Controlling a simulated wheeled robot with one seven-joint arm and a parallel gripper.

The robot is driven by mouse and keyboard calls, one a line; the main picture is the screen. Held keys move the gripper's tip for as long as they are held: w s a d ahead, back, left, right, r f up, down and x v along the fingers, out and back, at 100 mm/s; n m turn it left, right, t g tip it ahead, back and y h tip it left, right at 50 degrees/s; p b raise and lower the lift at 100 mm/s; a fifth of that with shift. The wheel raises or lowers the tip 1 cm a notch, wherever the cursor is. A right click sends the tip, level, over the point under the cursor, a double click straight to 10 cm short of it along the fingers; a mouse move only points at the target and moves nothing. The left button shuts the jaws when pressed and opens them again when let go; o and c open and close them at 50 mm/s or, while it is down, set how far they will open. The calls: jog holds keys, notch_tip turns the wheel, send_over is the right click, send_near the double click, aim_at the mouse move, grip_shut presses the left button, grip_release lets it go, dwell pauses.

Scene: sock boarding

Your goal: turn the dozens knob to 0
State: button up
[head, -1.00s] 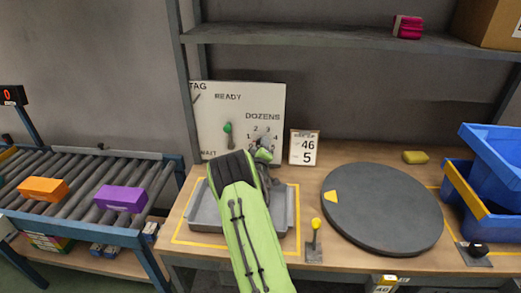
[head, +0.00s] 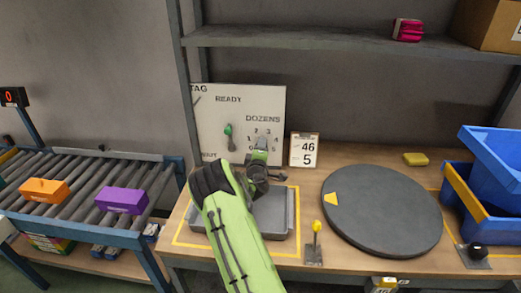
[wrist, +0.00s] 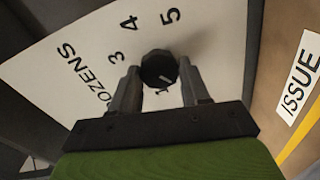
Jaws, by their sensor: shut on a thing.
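The dozens knob (wrist: 158,66) is round and black with a pale pointer mark. In the wrist view it sits between the two fingers of my gripper (wrist: 160,78), which is shut on it. The numerals 3, 4 and 5 show around its far side; the setting it points at cannot be read surely. In the head view my gripper (head: 262,148) is against the DOZENS dial on the white panel (head: 240,115) and hides the knob.
A green lever (head: 229,135) is left of the dial. A card reading 46 and 5 (head: 304,149) stands right of the panel. A grey tray (head: 284,215) lies below. A yellow-tipped lever (head: 316,235), dark turntable (head: 382,210) and blue bins (head: 490,185) are to the right.

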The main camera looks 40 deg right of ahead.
jog(key=shift+s+f, duration=0.1)
jog(key=o, duration=1.1)
jog(key=shift+c, duration=0.2)
jog(key=b+v, duration=0.5)
jog(key=v, duration=1)
jog(key=shift+s+a+b, duration=0.2)
jog(key=shift+a+b, duration=0.1)
